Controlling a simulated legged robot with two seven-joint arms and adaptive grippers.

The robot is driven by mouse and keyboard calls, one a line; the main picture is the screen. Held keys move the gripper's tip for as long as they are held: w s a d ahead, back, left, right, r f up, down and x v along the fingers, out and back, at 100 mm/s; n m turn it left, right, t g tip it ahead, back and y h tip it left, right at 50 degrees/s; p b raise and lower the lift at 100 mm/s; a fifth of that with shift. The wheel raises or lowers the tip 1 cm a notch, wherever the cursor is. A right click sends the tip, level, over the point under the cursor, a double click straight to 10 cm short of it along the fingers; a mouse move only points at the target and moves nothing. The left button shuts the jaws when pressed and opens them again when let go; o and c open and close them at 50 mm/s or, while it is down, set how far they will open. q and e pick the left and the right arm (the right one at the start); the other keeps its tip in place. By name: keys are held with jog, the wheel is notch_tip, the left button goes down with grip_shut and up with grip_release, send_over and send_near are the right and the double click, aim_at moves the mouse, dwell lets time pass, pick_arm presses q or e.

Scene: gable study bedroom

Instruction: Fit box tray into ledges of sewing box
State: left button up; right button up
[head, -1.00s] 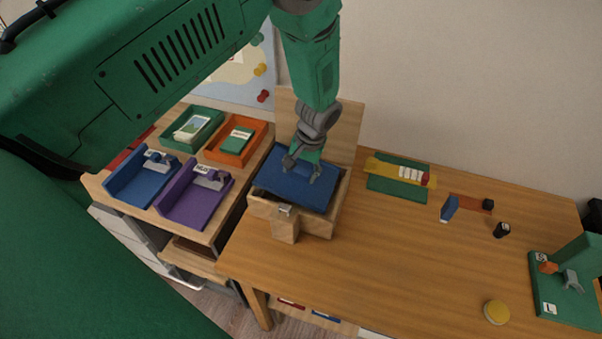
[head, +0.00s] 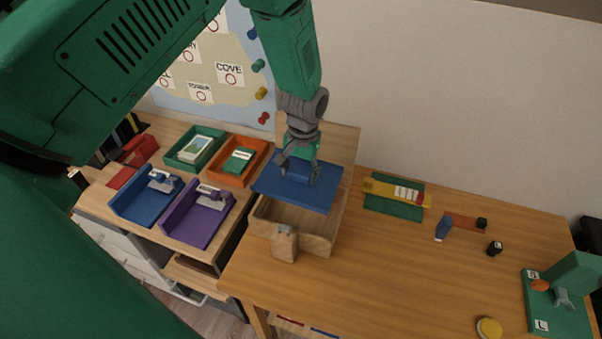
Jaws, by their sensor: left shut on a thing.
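The box tray (head: 318,195) is a flat blue piece with a raised blue part in its middle. My left gripper (head: 299,174) comes down from above and is shut on that raised part. The tray hangs over the back of the wooden sewing box (head: 318,241), above its rim. The front of the box's pale interior shows; the ledges under the tray are hidden. The box's lid (head: 342,146) stands open behind, partly covered by my arm. My right gripper is not in view.
Blue (head: 133,206) and purple (head: 187,225) trays, with green (head: 181,160) and orange (head: 224,175) ones behind, stand left of the box. The table's middle right is clear.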

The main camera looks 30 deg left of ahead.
pick_arm(q)
jog(key=shift+d+f+h+b, duration=0.1)
jog(key=shift+f+h+b, duration=0.3)
jog(key=shift+f, duration=0.45)
jog(key=shift+d+r, duration=0.1)
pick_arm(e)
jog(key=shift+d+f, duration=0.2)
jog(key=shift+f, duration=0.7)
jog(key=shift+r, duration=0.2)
pick_arm(q)
notch_tip(320, 180, down, 6)
jog(key=b, duration=0.3)
jog(key=shift+r, duration=0.1)
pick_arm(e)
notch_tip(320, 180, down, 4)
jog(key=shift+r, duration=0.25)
pick_arm(q)
jog(key=shift+p, duration=0.35)
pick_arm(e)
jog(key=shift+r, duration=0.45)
pick_arm(q)
jog(key=shift+f+b, duration=1.5)
jog(key=shift+f, duration=0.9)
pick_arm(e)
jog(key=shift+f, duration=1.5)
